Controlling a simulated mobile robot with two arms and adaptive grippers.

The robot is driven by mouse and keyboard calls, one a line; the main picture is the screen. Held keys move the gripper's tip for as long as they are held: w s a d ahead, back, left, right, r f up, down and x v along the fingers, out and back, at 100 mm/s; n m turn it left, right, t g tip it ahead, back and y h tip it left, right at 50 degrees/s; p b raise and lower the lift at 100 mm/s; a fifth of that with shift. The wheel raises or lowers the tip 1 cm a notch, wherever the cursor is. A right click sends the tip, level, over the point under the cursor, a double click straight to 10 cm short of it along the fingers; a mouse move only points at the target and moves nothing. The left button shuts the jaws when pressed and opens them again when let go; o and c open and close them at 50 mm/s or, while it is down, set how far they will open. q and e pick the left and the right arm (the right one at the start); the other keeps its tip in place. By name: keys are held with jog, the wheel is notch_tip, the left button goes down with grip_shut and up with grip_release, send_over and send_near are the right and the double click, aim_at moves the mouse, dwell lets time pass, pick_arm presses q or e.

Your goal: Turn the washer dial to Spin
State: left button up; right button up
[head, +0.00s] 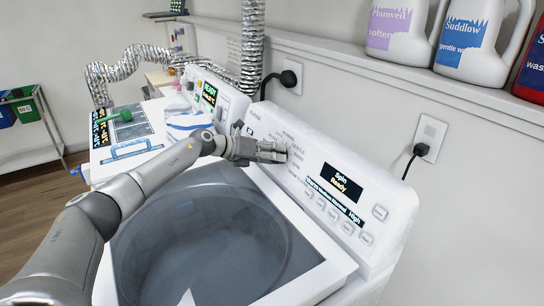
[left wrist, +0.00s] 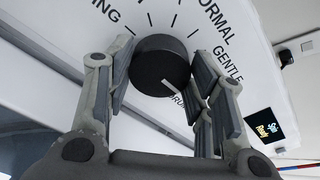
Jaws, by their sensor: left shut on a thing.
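The white washer (head: 385,200) stands with its control panel facing me. My left gripper (head: 272,151) reaches to the left part of the panel and is shut on the dial. In the left wrist view the round dark dial (left wrist: 158,60) sits between the two fingers. Its light pointer mark points down and right, at a label partly hidden by a finger. "NORMAL" and "GENTLE" show on the panel above and right of the dial. The washer display (head: 342,182) reads "Spin" and "Ready". In the head view the gripper hides the dial. My right gripper is not in view.
A glass lid (head: 205,240) covers the washer's top below my arm. A second machine (head: 130,135) with cloths on it stands to the left. A shelf (head: 400,70) with detergent bottles (head: 470,45) runs along the wall above. A silver hose (head: 252,40) hangs behind.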

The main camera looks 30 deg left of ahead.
pick_arm(q)
jog(key=shift+f, duration=0.15)
dwell(0.3)
jog(key=o, duration=1)
jog(key=shift+o, duration=0.2)
jog(key=shift+s+a, duration=0.1)
jog(key=v, duration=1.2)
